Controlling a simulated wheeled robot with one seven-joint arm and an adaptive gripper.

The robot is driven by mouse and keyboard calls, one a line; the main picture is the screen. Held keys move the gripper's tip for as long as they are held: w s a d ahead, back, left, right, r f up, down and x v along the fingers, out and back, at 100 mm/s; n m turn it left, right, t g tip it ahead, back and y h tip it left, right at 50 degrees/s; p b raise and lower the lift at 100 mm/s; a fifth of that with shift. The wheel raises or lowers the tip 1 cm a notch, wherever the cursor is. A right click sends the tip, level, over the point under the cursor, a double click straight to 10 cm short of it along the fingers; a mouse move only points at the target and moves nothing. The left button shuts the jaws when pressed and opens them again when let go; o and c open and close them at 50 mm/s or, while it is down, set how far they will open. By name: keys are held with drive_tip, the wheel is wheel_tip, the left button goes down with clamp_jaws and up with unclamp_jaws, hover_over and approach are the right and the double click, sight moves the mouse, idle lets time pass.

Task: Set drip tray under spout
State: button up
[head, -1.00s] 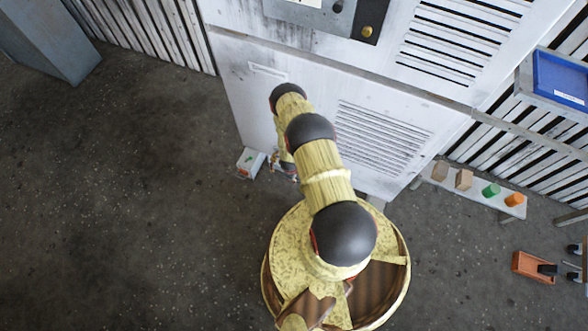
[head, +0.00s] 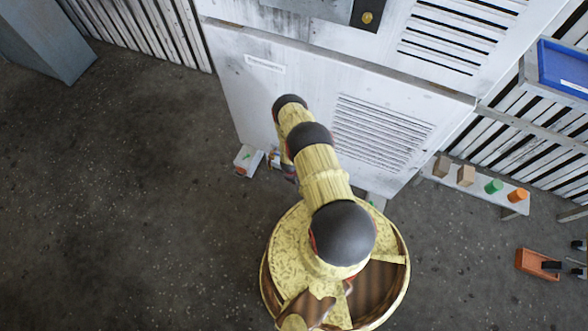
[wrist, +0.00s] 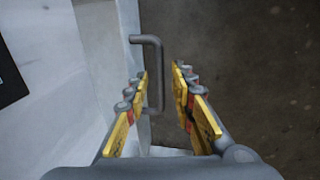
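My gripper (wrist: 168,108) is open in the wrist view, with a finger on either side of a grey bar handle (wrist: 157,75). The handle stands out from a pale panel (wrist: 104,45) on the left. I cannot tell whether the fingers touch it. In the head view my gripper (head: 284,168) is low in front of the white cabinet (head: 250,95), mostly hidden behind my arm. A small white box (head: 246,160) with a green mark lies on the floor just left of it. I cannot make out a drip tray or a spout for certain.
A low bench (head: 478,189) at the right bears wooden blocks, a green cylinder (head: 493,186) and an orange one (head: 517,195). An orange box (head: 537,264) lies at the lower right. A blue tray (head: 562,72) is at the upper right. The floor at left is clear.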

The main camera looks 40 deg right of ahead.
clamp_jaws()
idle(0.7)
